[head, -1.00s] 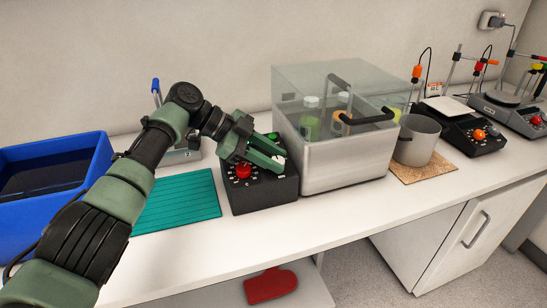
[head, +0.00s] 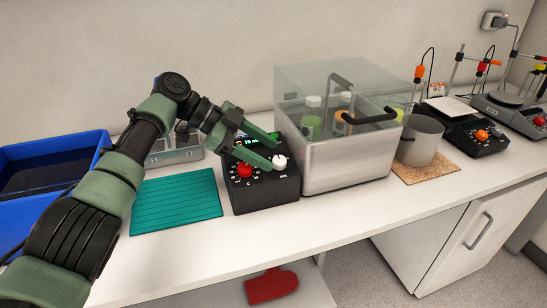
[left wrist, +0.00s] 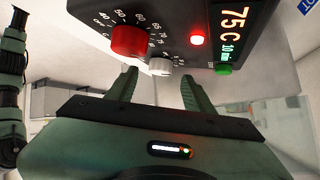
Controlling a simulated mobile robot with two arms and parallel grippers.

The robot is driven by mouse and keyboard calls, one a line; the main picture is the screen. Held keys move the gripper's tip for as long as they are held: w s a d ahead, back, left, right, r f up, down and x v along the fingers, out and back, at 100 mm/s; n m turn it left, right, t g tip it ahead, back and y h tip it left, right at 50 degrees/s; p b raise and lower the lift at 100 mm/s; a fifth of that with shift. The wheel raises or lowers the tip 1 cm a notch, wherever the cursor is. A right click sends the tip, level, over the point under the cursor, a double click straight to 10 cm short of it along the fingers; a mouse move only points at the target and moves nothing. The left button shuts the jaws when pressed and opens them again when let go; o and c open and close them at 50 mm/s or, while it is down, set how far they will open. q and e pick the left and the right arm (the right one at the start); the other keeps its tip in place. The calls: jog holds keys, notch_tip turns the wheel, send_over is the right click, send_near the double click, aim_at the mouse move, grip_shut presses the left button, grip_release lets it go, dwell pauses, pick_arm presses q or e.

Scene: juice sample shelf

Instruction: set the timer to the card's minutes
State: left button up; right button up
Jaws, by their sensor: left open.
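The black control box (head: 262,188) carries a red knob (head: 245,170), a white knob (head: 279,161) and a lit display (head: 246,141). In the left wrist view, the display (left wrist: 231,28) reads 75 C and what looks like 10 min. The red knob (left wrist: 131,42), white knob (left wrist: 160,66), a lit red lamp (left wrist: 198,39) and a green button (left wrist: 223,69) show there. My left gripper (head: 275,152) is open and empty, its fingertips spread near the white knob. My right gripper is out of view.
A steel water bath (head: 347,163) with a clear lid and bottles stands close right of the box. A teal mat (head: 177,201) lies left of it, with a blue bin (head: 50,153) beyond. A steel beaker (head: 419,142) stands on a cork mat.

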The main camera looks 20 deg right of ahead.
pick_arm(q)
jog(key=shift+v, duration=2.35)
